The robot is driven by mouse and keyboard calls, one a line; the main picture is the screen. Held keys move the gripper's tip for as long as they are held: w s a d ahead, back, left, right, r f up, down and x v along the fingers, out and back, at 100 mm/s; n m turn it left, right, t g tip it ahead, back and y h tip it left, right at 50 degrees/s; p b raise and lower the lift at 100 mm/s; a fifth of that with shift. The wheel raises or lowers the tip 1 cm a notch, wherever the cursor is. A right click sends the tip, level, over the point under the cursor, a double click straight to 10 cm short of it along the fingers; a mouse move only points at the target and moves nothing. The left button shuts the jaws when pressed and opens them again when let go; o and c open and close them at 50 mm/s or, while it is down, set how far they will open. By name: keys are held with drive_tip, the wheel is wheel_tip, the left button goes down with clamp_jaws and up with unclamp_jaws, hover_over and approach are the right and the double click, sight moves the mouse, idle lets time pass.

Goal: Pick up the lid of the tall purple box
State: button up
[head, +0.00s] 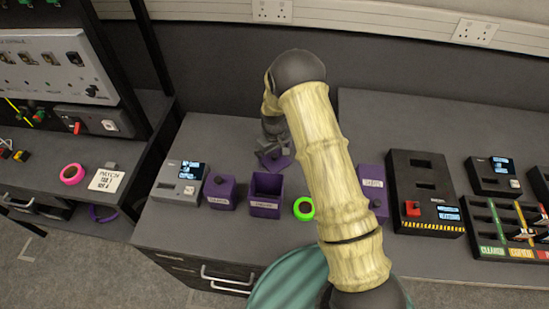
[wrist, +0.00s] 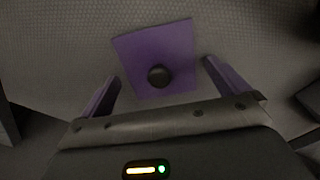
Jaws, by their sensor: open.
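A square purple lid with a round black knob lies flat on the grey bench top, behind the boxes; it shows in the head view (head: 281,163) and in the wrist view (wrist: 160,42). An open purple box (head: 266,190) with a label stands in front of this lid, with no lid on it. My gripper (wrist: 161,69) is open and empty. In the wrist view its two purple fingers stand apart, one on each side of the lid's near part, with the knob between them lower down. I cannot tell the height gap. In the head view my arm partly hides the gripper.
A lidded purple box (head: 219,192) and a grey device (head: 180,182) stand left of the open box. A green ring (head: 304,208) lies to its right. Another purple box (head: 374,188), partly behind my arm, and a black case (head: 425,190) stand further right.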

sight(274, 154)
idle(0.5)
drive_tip(key=c, duration=0.9)
drive_tip(key=shift+c, duration=0.2)
wheel_tip(274, 154, up, 10)
drive_tip(key=b, duration=0.2)
